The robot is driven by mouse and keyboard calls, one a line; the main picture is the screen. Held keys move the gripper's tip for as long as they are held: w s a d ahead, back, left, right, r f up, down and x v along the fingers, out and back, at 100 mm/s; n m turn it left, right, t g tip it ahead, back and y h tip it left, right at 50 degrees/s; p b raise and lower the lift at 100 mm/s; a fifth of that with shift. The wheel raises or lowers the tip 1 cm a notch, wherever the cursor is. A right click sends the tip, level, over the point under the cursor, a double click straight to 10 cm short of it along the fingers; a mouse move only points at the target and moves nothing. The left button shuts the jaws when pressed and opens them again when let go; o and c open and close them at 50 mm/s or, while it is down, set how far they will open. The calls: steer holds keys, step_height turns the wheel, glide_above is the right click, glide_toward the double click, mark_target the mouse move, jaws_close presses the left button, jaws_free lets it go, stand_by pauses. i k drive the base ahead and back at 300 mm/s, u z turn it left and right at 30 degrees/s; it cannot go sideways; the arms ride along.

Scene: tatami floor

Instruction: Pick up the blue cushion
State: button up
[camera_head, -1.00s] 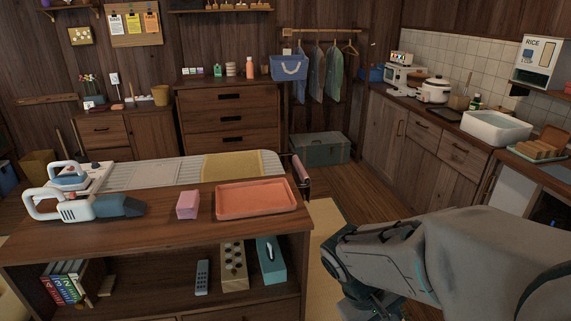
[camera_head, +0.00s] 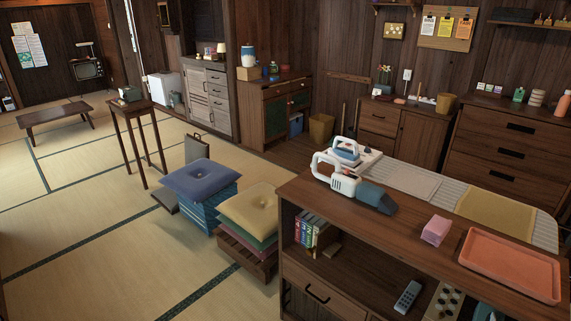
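My gripper and arm do not show in the head view now.
A yellow cushion (camera_head: 249,206) tops another stack right beside the blue one. The shelf unit (camera_head: 330,275) with a handheld vacuum (camera_head: 352,185) stands close on the right. A tall narrow table (camera_head: 133,112) stands behind. Tatami floor (camera_head: 110,235) is clear at left and in front.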

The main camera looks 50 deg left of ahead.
mark_target(197, 181)
steer(key=u, duration=2.9)
steer(key=i, duration=1.25)
steer(key=u, duration=0.7)
steer(key=i, duration=3.2)
steer(key=z, duration=0.85)
steer(key=i, duration=1.3)
steer(key=z, duration=1.55)
steer(key=i, duration=0.9)
steer(key=z, duration=0.35)
